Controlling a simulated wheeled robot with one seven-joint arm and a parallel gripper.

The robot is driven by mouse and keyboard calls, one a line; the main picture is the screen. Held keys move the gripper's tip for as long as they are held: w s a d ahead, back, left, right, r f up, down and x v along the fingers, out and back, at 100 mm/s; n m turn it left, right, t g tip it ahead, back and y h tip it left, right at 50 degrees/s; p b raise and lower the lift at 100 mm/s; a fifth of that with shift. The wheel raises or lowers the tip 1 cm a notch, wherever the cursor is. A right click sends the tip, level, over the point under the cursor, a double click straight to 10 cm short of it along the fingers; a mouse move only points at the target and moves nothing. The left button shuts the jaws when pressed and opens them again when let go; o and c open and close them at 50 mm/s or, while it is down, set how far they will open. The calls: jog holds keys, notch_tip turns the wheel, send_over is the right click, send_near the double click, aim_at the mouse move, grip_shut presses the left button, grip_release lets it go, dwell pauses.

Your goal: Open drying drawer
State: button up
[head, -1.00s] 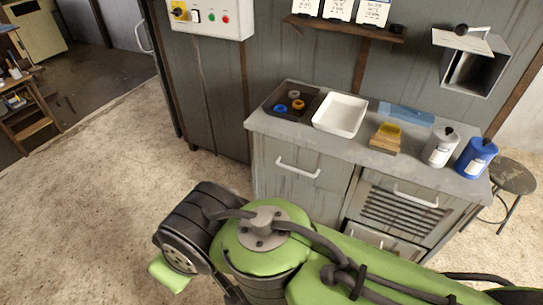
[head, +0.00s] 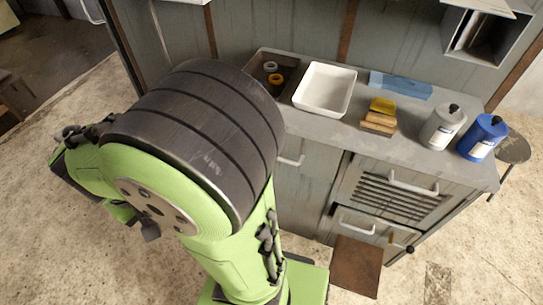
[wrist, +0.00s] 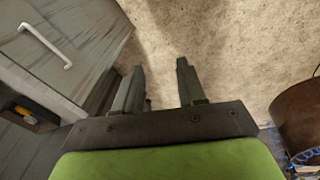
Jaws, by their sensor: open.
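A slatted, vented drawer front (head: 395,195) with a pale bar handle (head: 413,188) is at the upper right of the grey cabinet in the head view. It looks closed. A lower drawer front (head: 362,232) with its own handle sits beneath it, partly cut off by a brown panel. In the wrist view, my gripper (wrist: 158,68) is open and empty, its two fingers apart over the concrete floor. A grey front with a white handle (wrist: 48,45) is to its left, apart from the fingers; I cannot tell which front it is. My gripper is hidden in the head view.
The counter holds a white tray (head: 324,90), a yellow-and-wood block (head: 380,117), a white bottle (head: 443,127) and a blue bottle (head: 482,138). A stool (head: 514,149) stands at the right. A brown panel (head: 357,265) is before the cabinet. A brown round container (wrist: 298,120) is at the wrist view's right.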

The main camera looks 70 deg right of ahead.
jog(key=s+d+f+m+g+h+b, duration=0.25)
jog(key=d+f+g+h+b, duration=0.2)
jog(key=d+f, duration=0.6)
jog(key=s+d+f+m+g+h+b, duration=0.1)
jog(key=s+d+f+g+h+b, duration=0.2)
jog(key=d+f+g+h, duration=0.75)
jog(key=s+d+f+t+b, duration=0.1)
jog(key=s+d, duration=0.2)
jog(key=d, duration=0.2)
jog(key=s+d+f+n+t+b, duration=0.1)
jog(key=s+d+t, duration=0.1)
jog(key=d, duration=0.4)
jog(key=s+d+f+n+t+b, duration=0.1)
jog(key=s+d+t+b, duration=0.1)
jog(key=s+d, duration=0.2)
jog(key=shift+s+d+f+h, duration=0.1)
jog(key=shift+d+f+h, duration=0.1)
jog(key=shift+d, duration=0.35)
jog(key=shift+d+f+h, duration=0.15)
jog(key=shift+d+h, duration=0.05)
jog(key=shift+d, duration=0.3)
grip_shut()
